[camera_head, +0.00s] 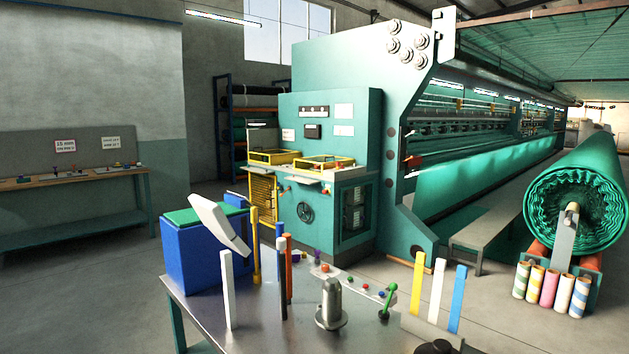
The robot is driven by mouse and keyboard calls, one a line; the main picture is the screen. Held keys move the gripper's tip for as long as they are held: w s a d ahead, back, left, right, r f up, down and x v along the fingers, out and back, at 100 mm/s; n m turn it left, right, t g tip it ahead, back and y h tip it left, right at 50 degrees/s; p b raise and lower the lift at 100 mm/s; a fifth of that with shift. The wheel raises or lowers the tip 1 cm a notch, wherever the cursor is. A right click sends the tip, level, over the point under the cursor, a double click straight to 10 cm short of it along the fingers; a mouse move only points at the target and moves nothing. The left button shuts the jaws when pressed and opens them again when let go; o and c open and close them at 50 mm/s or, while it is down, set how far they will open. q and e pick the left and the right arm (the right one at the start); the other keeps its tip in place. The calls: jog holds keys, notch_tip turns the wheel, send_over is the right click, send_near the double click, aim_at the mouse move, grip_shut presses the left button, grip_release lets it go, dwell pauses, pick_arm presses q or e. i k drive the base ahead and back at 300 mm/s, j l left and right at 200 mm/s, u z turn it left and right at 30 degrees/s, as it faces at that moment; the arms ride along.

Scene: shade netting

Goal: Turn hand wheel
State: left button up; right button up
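A small dark round part with spokes (306,212), which looks like a hand wheel, sits low on the front of the teal machine cabinet (330,115). It is small in the head view, so I cannot tell its turned position. Nothing touches it. Neither of my grippers can be made out in the head view.
A metal worktable (270,325) stands in front, holding a blue box (205,255), upright coloured bars, a metal post (330,305) and a green-knobbed lever (388,298). A green netting roll (575,195) is at the right. Open floor lies at the left.

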aim_at(304, 211)
jog(key=i+j+u, duration=1.15)
jog(key=i, duration=0.65)
jog(key=i+l+u, duration=0.15)
jog(key=i+u, duration=0.2)
jog(key=i, duration=1.25)
jog(key=i+j+z, duration=0.15)
jog(key=i, duration=1)
jog(key=i+j+z, duration=0.15)
jog(key=i, duration=0.45)
jog(key=i+l+z, duration=0.15)
jog(key=i+z, duration=0.3)
jog(key=i+l+z, duration=0.1)
jog(key=i+z, duration=0.15)
jog(key=z, duration=0.15)
jog(key=i+j+z, duration=0.1)
jog(key=i+z, duration=0.35)
jog(key=i+j+z, duration=0.15)
jog(key=i+z, duration=0.15)
jog(key=z, duration=0.15)
jog(key=i+z, duration=0.3)
jog(key=i, duration=0.25)
jog(key=i+z, duration=0.3)
jog(key=i, duration=0.25)
jog(key=i+j+z, duration=0.3)
jog(key=i, duration=0.2)
jog(key=i+j+z, duration=0.3)
jog(key=i, duration=0.2)
jog(key=i+j+z, duration=0.3)
jog(key=i+j, duration=0.15)
jog(key=i, duration=1.45)
